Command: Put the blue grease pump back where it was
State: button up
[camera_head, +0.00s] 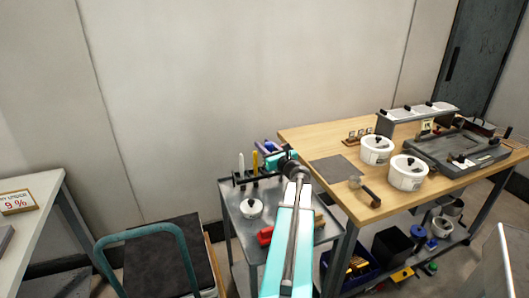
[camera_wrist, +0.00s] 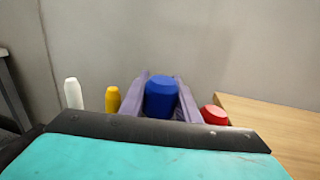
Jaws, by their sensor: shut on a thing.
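The blue grease pump (camera_wrist: 161,97) shows as a blue rounded top between the two purple fingers of my gripper (camera_wrist: 160,95), which is shut on it. Its lower part is hidden behind my wrist. In the head view my gripper (camera_head: 266,147) is over the back of the grey cart, at a dark rack (camera_head: 243,180). A white pump (camera_wrist: 73,93) and a yellow pump (camera_wrist: 112,99) stand to the left of the blue one, and a red top (camera_wrist: 214,115) is to its right. I cannot tell whether the blue pump is seated in the rack.
The grey cart (camera_head: 231,212) also bears a white lidded pot (camera_head: 251,208) and a red object (camera_head: 265,235). A wooden table (camera_head: 330,200) with white pots (camera_head: 408,172) is close on the right. A wall is behind.

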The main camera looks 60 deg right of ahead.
jog(key=shift+f, duration=1.6)
jog(key=o, duration=0.8)
jog(key=shift+c, duration=0.2)
jog(key=shift+r, duration=0.15)
jog(key=shift+s, duration=0.15)
jog(key=b+v, duration=0.1)
jog(key=v, duration=1)
jog(key=shift+s+a, duration=0.3)
